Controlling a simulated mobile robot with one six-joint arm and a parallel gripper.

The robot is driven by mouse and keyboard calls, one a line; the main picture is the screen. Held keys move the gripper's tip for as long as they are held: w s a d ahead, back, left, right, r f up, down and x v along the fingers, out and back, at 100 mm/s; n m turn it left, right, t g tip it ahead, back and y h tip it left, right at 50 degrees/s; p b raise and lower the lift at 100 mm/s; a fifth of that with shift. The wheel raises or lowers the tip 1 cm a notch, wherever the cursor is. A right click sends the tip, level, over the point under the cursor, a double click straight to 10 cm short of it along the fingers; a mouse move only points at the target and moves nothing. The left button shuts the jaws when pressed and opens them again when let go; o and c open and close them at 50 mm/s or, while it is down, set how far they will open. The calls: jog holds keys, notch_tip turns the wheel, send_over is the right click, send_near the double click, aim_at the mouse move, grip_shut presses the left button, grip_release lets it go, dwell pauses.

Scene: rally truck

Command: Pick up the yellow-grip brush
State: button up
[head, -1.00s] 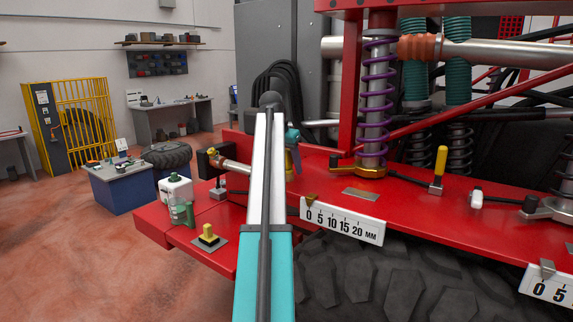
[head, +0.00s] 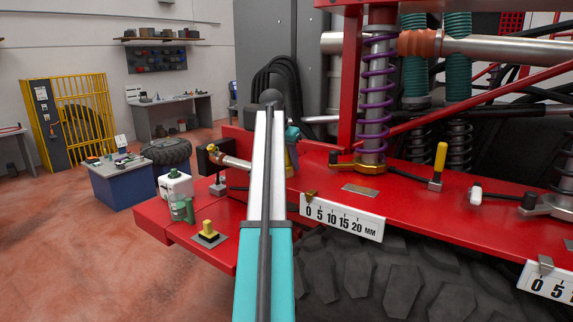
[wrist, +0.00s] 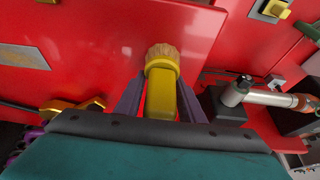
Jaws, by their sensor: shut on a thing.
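The yellow-grip brush (wrist: 160,98) shows in the wrist view, with its tan bristles pointing toward the top of the picture. My gripper (wrist: 159,88) has one purple finger on each side of the yellow grip and is shut on it. The red deck lies behind the brush; I cannot tell how far it is from the brush. In the head view my arm hides most of the gripper, and only a bit of teal and yellow (head: 291,160) shows just right of the arm.
A white bottle-like item (head: 175,186) and a yellow knob on a plate (head: 208,233) stand left of my arm on the red deck (head: 420,213). A purple coil spring (head: 378,90) and a yellow-handled lever (head: 439,162) stand to the right. A white millimetre scale (head: 342,218) hangs on the deck's edge.

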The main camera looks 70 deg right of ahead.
jog(key=shift+r, duration=0.15)
jog(key=shift+r+p, duration=0.85)
jog(key=shift+r, duration=0.7)
jog(key=shift+a+r, duration=0.15)
jog(key=s+a, duration=0.4)
jog(key=a, duration=0.2)
jog(key=s+a+r+p, duration=0.1)
jog(key=s+a, duration=0.3)
jog(key=a, duration=0.3)
jog(key=shift+s+a+r+p, duration=0.15)
jog(key=shift+a+r+p, duration=0.05)
jog(key=shift+p, duration=0.1)
jog(key=o, duration=0.5)
jog(key=c, duration=0.7)
